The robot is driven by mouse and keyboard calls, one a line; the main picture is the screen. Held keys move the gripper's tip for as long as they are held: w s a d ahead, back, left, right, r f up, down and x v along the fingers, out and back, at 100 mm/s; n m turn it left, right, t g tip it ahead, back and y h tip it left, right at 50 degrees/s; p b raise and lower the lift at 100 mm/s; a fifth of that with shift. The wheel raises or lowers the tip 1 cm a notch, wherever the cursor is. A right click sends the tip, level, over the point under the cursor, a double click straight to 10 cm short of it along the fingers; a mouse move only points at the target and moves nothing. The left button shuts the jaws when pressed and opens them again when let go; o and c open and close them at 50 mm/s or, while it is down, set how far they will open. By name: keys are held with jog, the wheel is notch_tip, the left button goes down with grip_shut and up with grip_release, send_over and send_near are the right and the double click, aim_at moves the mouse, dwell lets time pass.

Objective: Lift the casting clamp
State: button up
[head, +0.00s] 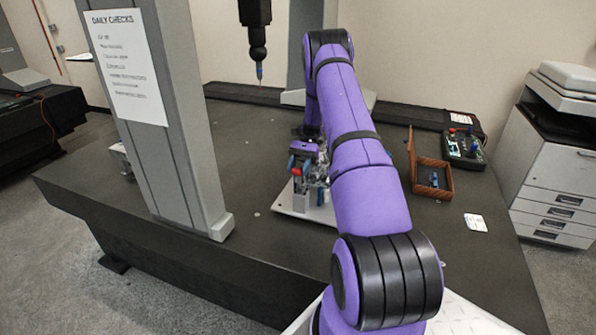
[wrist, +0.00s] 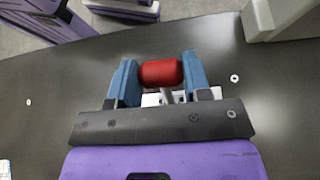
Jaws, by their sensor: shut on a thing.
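The casting clamp shows in the wrist view as a red rounded handle (wrist: 160,73) with a pale metal stem below it. My gripper (wrist: 158,75) has its two blue fingers on either side of the red handle and is shut on it. In the head view the red handle (head: 296,171) is small, beside the blue fingertips of my gripper (head: 301,166). The clamp stands by a grey casting on a pale plate (head: 290,208) on the dark table. My purple arm hides much of the casting and plate.
The dark granite table (head: 250,130) is mostly clear. A grey gantry column (head: 185,150) stands left of the gripper, and a probe (head: 258,50) hangs behind. An open brown box (head: 432,178) and a control pendant (head: 464,147) lie at the right.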

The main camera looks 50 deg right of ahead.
jog(key=shift+w+d+y, duration=0.1)
jog(key=shift+d+y, duration=0.15)
jog(key=shift+y, duration=0.05)
jog(key=o, duration=1.3)
jog(key=shift+d, duration=0.1)
jog(key=v, duration=1)
jog(key=shift+w+d+r, duration=0.2)
jog(key=shift+d, duration=0.1)
jog(key=shift+r, duration=0.1)
